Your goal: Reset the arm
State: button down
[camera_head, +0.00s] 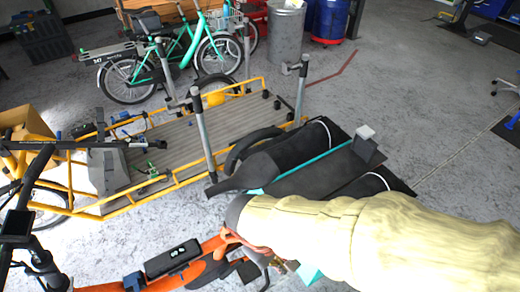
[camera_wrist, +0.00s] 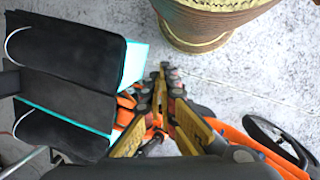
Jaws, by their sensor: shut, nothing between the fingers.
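My gripper (camera_wrist: 163,88) shows in the wrist view, with yellow and dark fingers drawn together and nothing between them. It hangs over the grey floor and an orange bike frame (camera_wrist: 235,135). In the head view my arm in its cream cover reaches in from the right, above the floor beside the orange bike (camera_head: 215,245). I cannot clearly make out the gripper's fingers in that view.
A yellow cargo bike (camera_head: 140,202) with a flat slatted bed stands at left centre. Black padded panels (camera_head: 290,155) lie beside it; they also show in the wrist view (camera_wrist: 65,50). A green bike (camera_head: 165,60), a grey bin (camera_head: 286,32) and blue barrel (camera_head: 330,18) stand behind.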

jog(key=w+d+r+m+t+y, duration=0.1)
jog(key=w+d+r+m+t, duration=0.1)
jog(key=d+r, duration=0.5)
jog(key=w+d+r+m+t+y, duration=0.1)
jog(key=d+r+m+t+y, duration=0.1)
jog(key=d+r+m, duration=0.5)
notch_tip(320, 180, up, 5)
jog(key=shift+w+m+t, duration=0.3)
jog(key=shift+w+t, duration=0.05)
jog(key=shift+t, duration=0.55)
